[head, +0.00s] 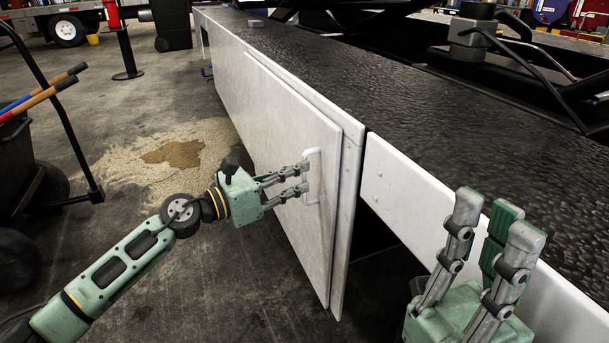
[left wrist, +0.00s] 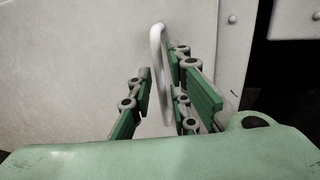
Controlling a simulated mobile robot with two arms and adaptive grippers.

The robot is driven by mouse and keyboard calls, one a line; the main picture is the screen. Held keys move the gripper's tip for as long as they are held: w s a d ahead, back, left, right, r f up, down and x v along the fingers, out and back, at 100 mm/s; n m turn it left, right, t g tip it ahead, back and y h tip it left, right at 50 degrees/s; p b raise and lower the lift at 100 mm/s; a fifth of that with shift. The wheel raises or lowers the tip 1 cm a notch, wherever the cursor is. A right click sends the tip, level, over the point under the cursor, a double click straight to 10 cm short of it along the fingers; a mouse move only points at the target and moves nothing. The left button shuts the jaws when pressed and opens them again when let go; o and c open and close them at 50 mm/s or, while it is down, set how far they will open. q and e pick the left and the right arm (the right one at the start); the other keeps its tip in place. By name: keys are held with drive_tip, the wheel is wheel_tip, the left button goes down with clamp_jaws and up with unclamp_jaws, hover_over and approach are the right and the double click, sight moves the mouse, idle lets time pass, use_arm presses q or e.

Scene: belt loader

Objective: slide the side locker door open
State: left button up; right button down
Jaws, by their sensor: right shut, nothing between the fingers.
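The side locker door (head: 275,130) is a white panel on the side of the long loader. Its white bar handle (head: 313,177) is upright near the door's right edge. The handle (left wrist: 157,50) also shows in the left wrist view. My left gripper (head: 303,180) is at the handle, with fingers on both sides of the bar. In the left wrist view the left gripper (left wrist: 160,95) shows a gap around the bar, so it looks open. My right gripper (head: 497,215) is shut and empty, fingers up, at the lower right, away from the door.
A dark opening (head: 385,245) shows right of the door, below a white side panel (head: 430,200). The dark belt (head: 400,100) runs along the top. A cart (head: 30,170) stands at the far left.

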sight(305, 199)
use_arm(q)
drive_tip(key=shift+x, duration=1.5)
drive_tip(key=shift+c, duration=0.4)
clamp_jaws()
